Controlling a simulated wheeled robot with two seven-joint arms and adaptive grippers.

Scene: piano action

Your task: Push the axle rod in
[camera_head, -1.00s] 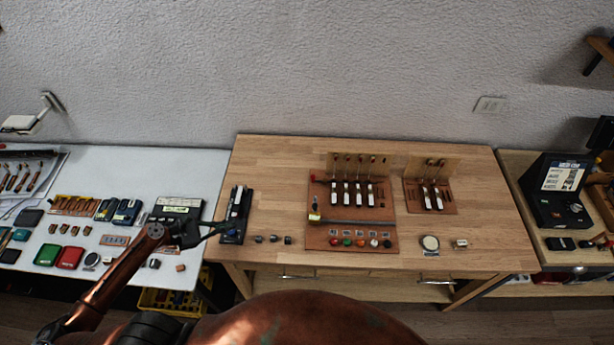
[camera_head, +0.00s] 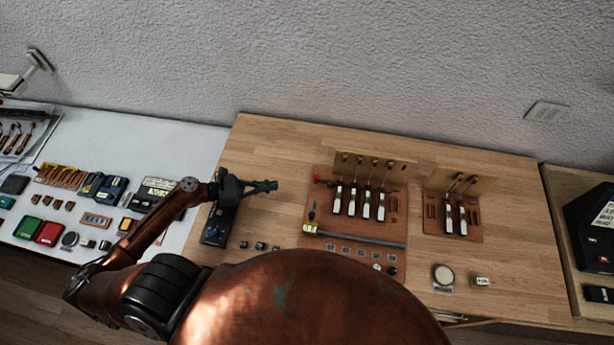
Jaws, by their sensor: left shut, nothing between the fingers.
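The piano action model (camera_head: 356,205) sits on a brown board on the wooden table, with several white keys and upright hammers. A long grey rod (camera_head: 360,237), probably the axle rod, lies across the board's front part; a yellowish block (camera_head: 310,229) is at its left end. A red knob (camera_head: 317,179) shows at the board's upper left. My left gripper (camera_head: 272,186) is shut and empty, above the table to the left of the board, pointing right and apart from it. My right gripper is not in view.
A smaller action board (camera_head: 453,217) stands to the right. A round pale disc (camera_head: 443,273) and a small white block (camera_head: 482,281) lie at the front right. A black device (camera_head: 218,225) stands below my left gripper. The table behind the boards is clear.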

